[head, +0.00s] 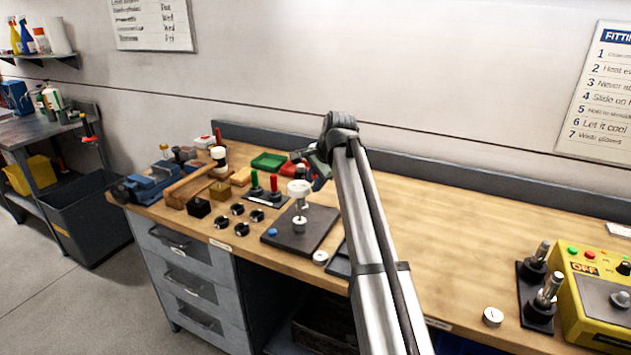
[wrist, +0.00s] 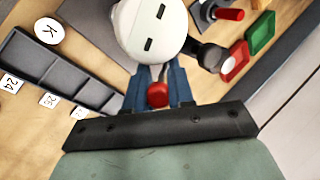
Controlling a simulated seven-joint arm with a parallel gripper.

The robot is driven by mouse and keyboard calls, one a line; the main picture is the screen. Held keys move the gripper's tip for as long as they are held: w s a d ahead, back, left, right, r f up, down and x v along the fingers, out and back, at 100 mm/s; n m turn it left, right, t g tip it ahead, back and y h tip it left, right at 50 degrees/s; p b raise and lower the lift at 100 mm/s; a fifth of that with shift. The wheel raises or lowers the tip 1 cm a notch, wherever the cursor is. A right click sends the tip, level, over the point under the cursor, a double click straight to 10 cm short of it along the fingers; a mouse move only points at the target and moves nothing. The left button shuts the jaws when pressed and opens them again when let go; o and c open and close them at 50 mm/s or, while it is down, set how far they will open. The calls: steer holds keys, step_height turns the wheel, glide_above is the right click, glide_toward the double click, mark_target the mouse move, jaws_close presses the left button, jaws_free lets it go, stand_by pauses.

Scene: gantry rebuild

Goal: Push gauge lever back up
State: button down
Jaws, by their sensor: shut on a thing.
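The gauge (wrist: 150,28) is a white round body with two dark slots at the top middle of the wrist view. In the head view the white gauge (head: 298,187) stands upright over a dark base plate (head: 292,238). A small red tip (wrist: 157,95), seemingly the lever's end, sits between the blue fingers of my gripper (wrist: 157,88). My gripper is shut on it, just beside the gauge. A dark arm (wrist: 207,55) sticks out from the gauge's right side. In the head view my gripper (head: 306,160) is just behind the gauge, its fingertips too small to make out.
A dark compartment tray (wrist: 55,68) with number labels lies left in the wrist view. A yellow control box (head: 597,300) is far right. The bench's middle right is clear.

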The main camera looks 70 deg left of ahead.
steer(key=shift+w+a, duration=0.1)
stand_by(0.3)
steer(key=h, duration=0.1)
steer(key=a+h, duration=0.1)
steer(key=g+h, duration=0.1)
steer(key=shift+w+a+r, duration=0.15)
steer(key=shift+w+r, duration=0.1)
steer(key=shift+r, duration=0.05)
steer(key=shift+w+a+m+g+h, duration=0.1)
steer(key=shift+a+m+g+h, duration=0.1)
steer(key=shift+h, duration=0.35)
steer(key=shift+a+m+g+h, duration=0.1)
steer(key=shift+m+g+h, duration=0.1)
steer(key=shift+h, duration=0.75)
steer(key=c, duration=1.1)
jaws_free()
steer(key=shift+o, duration=0.2)
